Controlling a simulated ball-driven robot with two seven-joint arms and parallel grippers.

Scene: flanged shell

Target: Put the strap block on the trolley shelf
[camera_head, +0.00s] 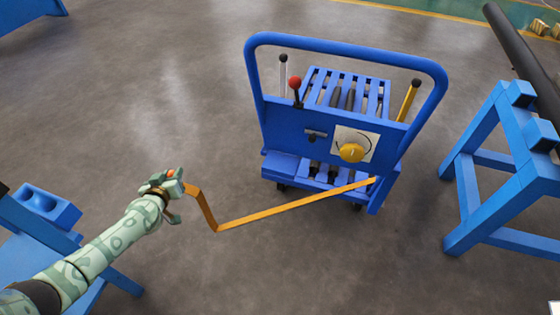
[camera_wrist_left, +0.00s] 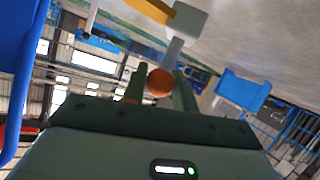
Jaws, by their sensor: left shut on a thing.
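My left gripper (camera_head: 168,187) is shut on the strap block's orange ball-shaped knob (camera_wrist_left: 159,83), which sits between the fingers in the left wrist view. Beyond the knob, a pale grey-green block (camera_wrist_left: 185,20) shows on a bar, with the orange-yellow strap (camera_wrist_left: 150,10) beside it. In the head view the strap (camera_head: 285,207) runs from the gripper, bends down sharply, then rises to the lower right of the blue trolley (camera_head: 285,122). The gripper is left of the trolley, clear of it. The trolley has a slatted upper part and a low ledge (camera_head: 285,165). My right gripper is out of view.
The trolley's tall handle (camera_head: 345,44), levers and yellow knob (camera_head: 351,152) stick out. A blue trestle (camera_head: 500,170) carrying a dark pipe (camera_head: 522,62) stands at right. A blue stand (camera_head: 45,208) is at lower left. Grey floor is open between gripper and trolley.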

